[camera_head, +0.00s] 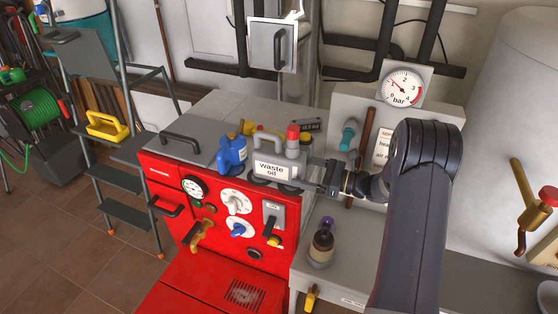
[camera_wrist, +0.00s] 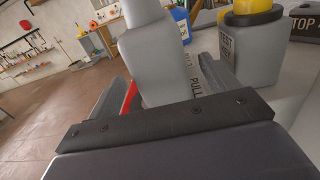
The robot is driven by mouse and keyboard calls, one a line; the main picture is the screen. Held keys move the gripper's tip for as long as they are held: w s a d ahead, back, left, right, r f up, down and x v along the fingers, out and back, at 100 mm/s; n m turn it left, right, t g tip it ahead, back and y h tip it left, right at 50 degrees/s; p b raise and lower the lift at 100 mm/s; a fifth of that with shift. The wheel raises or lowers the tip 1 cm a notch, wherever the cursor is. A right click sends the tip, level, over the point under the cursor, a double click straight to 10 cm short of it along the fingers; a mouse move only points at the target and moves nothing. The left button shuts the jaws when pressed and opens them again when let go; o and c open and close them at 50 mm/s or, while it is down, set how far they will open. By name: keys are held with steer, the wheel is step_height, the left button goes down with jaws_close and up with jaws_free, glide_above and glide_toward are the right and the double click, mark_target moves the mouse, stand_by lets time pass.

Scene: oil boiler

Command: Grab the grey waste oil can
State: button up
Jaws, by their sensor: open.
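The grey waste oil can (camera_head: 272,168), with a "waste oil" label, stands upright on top of the red boiler in the head view. My gripper (camera_head: 312,183) is at its right side at about label height. In the wrist view a grey body that looks like the can (camera_wrist: 152,60) stands between the two fingers of my gripper (camera_wrist: 163,75). The fingers are open, one on each side of it. Its lower part is hidden by the gripper body, and I cannot tell whether either finger touches it.
A blue can (camera_head: 232,154) stands just left of the waste oil can. A grey container with a red cap (camera_head: 293,143) stands close behind. A pressure gauge (camera_head: 402,86) is on the wall unit behind.

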mark_target(287, 166)
steer(key=p+x, duration=0.1)
steer(key=x, duration=0.4)
steer(key=shift+w+a, duration=0.15)
steer(key=shift+a, duration=0.2)
steer(key=shift+c, duration=0.2)
steer(key=c, duration=1.1)
steer(key=shift+r, duration=0.15)
steer(key=shift+c, duration=0.2)
